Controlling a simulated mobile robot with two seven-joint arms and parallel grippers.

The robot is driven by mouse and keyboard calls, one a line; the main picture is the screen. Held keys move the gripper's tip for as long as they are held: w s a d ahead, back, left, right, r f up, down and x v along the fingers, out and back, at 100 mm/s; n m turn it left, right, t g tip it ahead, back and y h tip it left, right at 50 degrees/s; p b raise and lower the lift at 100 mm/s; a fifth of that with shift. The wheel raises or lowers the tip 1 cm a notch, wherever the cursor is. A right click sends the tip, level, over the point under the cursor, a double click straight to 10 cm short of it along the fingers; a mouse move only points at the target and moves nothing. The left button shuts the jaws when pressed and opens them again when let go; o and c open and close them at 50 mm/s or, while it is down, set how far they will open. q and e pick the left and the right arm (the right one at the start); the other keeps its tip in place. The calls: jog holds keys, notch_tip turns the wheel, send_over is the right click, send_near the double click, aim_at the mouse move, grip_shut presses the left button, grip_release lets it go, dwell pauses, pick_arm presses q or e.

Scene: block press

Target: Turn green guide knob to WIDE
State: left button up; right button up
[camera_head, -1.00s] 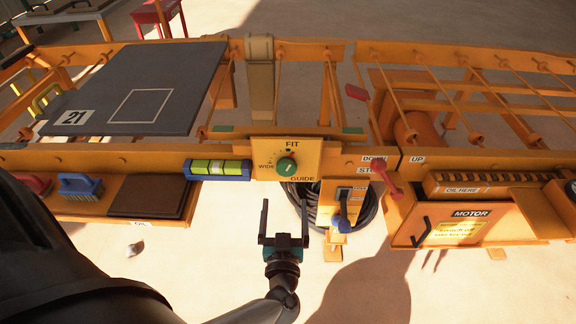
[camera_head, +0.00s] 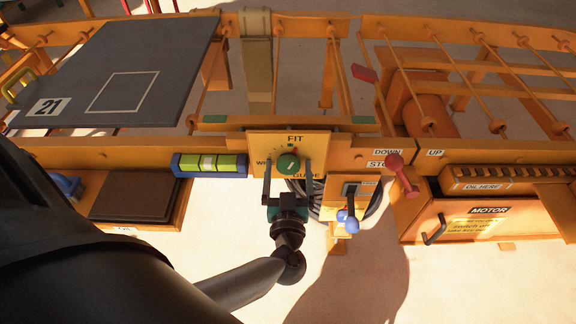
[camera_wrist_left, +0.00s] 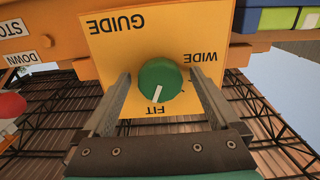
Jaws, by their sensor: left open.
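The green guide knob (camera_head: 289,163) sits on a yellow panel (camera_head: 258,144) marked FIT, WIDE and GUIDE. It also shows in the left wrist view (camera_wrist_left: 159,81), upside down, where its white pointer line points down towards FIT. WIDE is to the side of the knob. My left gripper (camera_head: 288,174) is open in front of the panel, with one finger on either side of the knob. In the left wrist view its fingers (camera_wrist_left: 160,88) flank the knob with visible gaps. Part of the WIDE label is hidden by a finger in the head view. My right gripper is not in view.
A spirit level (camera_head: 210,165) is left of the panel. A lever with a blue knob (camera_head: 350,224) and a red-knobbed lever (camera_head: 394,163) stand to the right. The motor box (camera_head: 470,220) is farther right. Open floor lies below.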

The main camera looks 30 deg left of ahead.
pick_arm(q)
jog(key=shift+c, duration=0.2)
jog(key=c, duration=1.3)
